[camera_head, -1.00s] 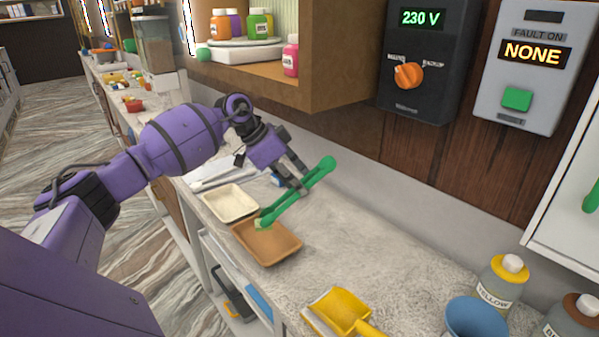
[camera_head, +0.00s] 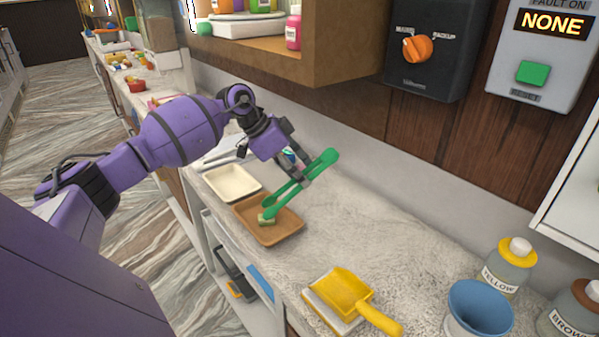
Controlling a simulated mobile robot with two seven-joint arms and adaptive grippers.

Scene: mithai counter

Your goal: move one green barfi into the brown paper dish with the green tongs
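The brown paper dish (camera_head: 281,237) sits on the counter near its front edge. A small green barfi (camera_head: 267,220) is in the dish, towards its left side. The green tongs (camera_head: 318,169) slant down to the left, with their tips at or just above the barfi; I cannot tell whether the tips still grip it. My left gripper (camera_head: 303,180) is shut on the tongs around their middle, above and behind the dish. My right gripper is not in view.
A cream dish (camera_head: 233,182) stands just left of the brown one. A yellow scoop (camera_head: 343,290) lies at the front, with a blue funnel-like cup (camera_head: 478,308) and a yellow-capped bottle (camera_head: 509,264) to its right.

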